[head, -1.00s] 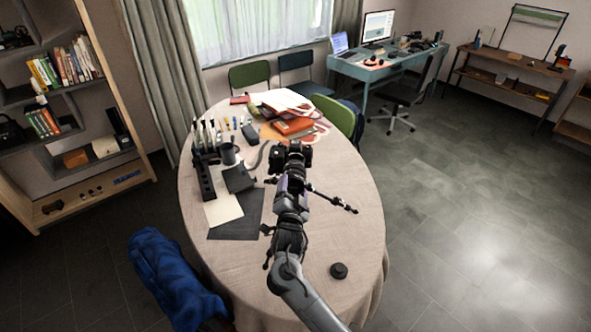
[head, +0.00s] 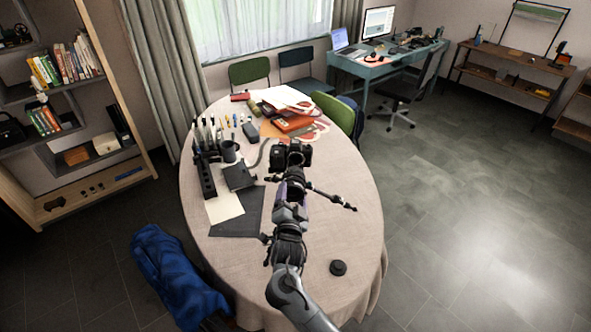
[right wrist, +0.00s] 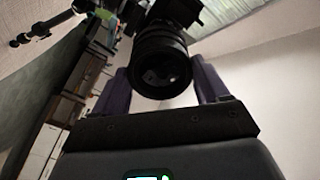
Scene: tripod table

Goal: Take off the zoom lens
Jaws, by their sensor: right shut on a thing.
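A black camera (head: 297,152) stands on a tripod on the oval table, its lens side facing my right arm. My right gripper (head: 292,180) reaches it from the front and hides most of the zoom lens in the head view. In the right wrist view the black zoom lens (right wrist: 160,62) sits between the two purple fingers of the right gripper (right wrist: 163,78), which are shut on its barrel. The lens still meets the camera body (right wrist: 178,12); whether it is unlocked cannot be told. A black tripod leg (head: 335,199) extends right. My left gripper is not in view.
A small black round piece (head: 338,268) lies on the near right of the oval table (head: 350,235). A dark mat (head: 237,216), a mug (head: 229,151) and a black stand (head: 206,178) are on the left. Papers and orange items (head: 293,122) lie behind.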

